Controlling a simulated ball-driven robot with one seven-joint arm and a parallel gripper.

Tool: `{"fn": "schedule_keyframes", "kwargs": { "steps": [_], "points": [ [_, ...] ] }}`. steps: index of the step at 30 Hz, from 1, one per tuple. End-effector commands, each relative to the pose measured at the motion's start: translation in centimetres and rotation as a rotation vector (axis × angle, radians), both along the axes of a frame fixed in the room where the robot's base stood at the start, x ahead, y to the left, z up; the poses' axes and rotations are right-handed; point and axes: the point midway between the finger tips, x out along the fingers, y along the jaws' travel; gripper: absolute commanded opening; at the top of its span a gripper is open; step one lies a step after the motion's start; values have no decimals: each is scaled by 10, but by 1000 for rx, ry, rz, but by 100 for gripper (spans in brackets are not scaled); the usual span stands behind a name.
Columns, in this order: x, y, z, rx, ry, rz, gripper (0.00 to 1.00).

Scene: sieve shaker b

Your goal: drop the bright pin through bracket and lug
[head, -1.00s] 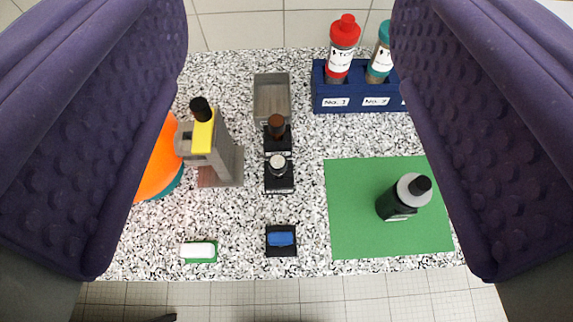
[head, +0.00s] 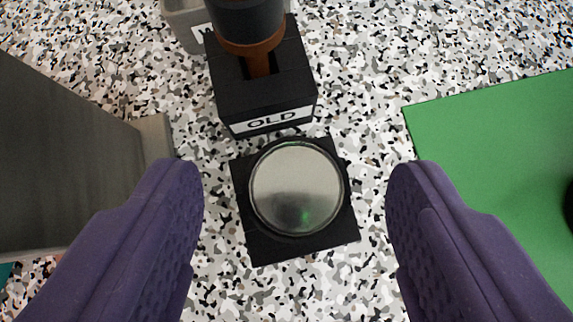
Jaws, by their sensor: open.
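The bright pin (head: 297,188) shows as a round, shiny silver head in a square black holder (head: 262,246) at the middle of the head view. Its shank is hidden below the head. My gripper (head: 296,178) is open, with one purple finger on each side of the pin and clear gaps to both. I cannot tell the height of the fingertips over it. A grey block-like structure (head: 70,150) fills the left edge, possibly part of the bracket stand. The bracket hole and lug are not visible.
Just behind the pin's holder stands a black block marked OLD (head: 262,92), holding a brown pin with a dark top (head: 247,22). A grey bin (head: 186,22) is behind it. A green mat (head: 490,160) lies at right. Speckled counter (head: 365,70) is bare between them.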

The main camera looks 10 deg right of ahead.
Motion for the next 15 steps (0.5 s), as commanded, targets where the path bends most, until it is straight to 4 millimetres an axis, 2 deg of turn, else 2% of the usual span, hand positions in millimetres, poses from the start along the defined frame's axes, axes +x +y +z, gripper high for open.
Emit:
{"fn": "schedule_keyframes", "kwargs": {
  "steps": [1, 4, 12, 13, 15],
  "points": [
    [5, -1, -11, 0, 1, 1, 65],
    [15, -3, -18, 0, 0, 0, 65],
    [19, -4, -19, 0, -1, 0, 65],
    [19, -4, -19, 0, -1, 0, 62],
    [19, -4, -19, 0, -1, 0, 46]
  ]
}}
